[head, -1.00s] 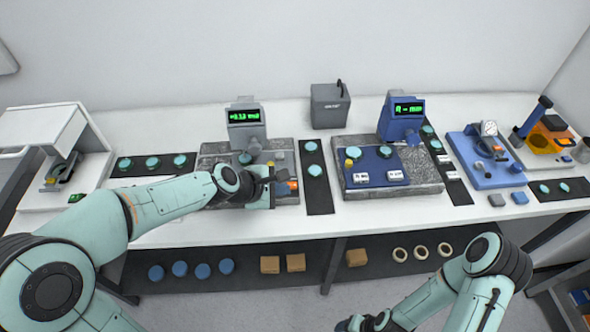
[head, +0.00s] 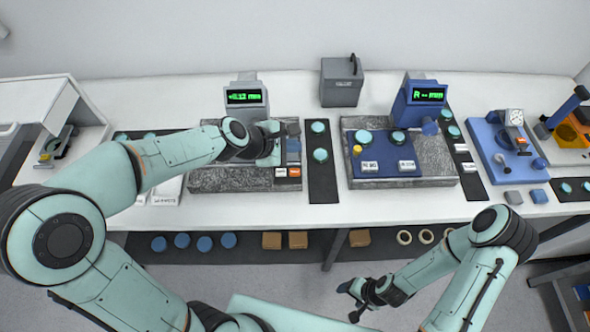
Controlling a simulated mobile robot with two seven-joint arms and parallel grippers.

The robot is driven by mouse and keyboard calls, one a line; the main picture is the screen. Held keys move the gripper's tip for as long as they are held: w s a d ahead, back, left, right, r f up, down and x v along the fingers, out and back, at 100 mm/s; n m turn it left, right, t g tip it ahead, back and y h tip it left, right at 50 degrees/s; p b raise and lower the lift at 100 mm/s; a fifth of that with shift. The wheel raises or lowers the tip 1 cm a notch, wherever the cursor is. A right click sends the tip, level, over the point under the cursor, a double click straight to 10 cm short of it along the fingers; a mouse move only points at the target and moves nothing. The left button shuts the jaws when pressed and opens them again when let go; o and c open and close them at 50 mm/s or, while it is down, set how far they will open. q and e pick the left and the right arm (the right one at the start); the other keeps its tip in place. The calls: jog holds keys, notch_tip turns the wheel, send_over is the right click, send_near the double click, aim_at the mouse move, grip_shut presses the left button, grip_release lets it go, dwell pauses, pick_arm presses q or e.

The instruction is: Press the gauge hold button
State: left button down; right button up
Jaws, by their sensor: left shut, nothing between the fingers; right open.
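The grey gauge (head: 246,97) with a lit green display stands at the back of the left granite plate (head: 230,179). At that plate's front right corner are a white button (head: 281,172) and an orange button (head: 295,172); their lettering is too small to read, so I cannot tell which is the hold button. My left gripper (head: 282,149) is shut and empty, just behind these buttons; contact is not visible. The arm hides part of the plate. My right gripper (head: 356,300) is open and empty, low in front of the table.
A blue gauge (head: 419,101) stands on the right granite plate (head: 437,178) with a blue panel. A dark strip (head: 322,188) with teal discs lies between the plates. A grey box (head: 342,82) stands behind. A blue fixture (head: 495,160) is farther right.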

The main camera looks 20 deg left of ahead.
pick_arm(q)
jog(key=b, duration=0.4)
send_over(292, 174)
notch_tip(292, 174, down, 6)
jog(key=shift+s+f, duration=0.1)
jog(key=shift+f, duration=0.15)
jog(key=shift+f+b, duration=0.5)
jog(key=shift+f, duration=0.1)
pick_arm(e)
jog(key=s+f, duration=0.6)
jog(key=f, duration=0.1)
jog(key=shift+s+g, duration=0.15)
jog(key=shift+g, duration=0.25)
pick_arm(q)
jog(key=shift+w, duration=0.2)
jog(key=shift+f+b, duration=0.3)
jog(key=shift+f, duration=0.15)
pick_arm(e)
jog(key=shift+s+f, duration=0.25)
jog(key=shift+f, duration=0.15)
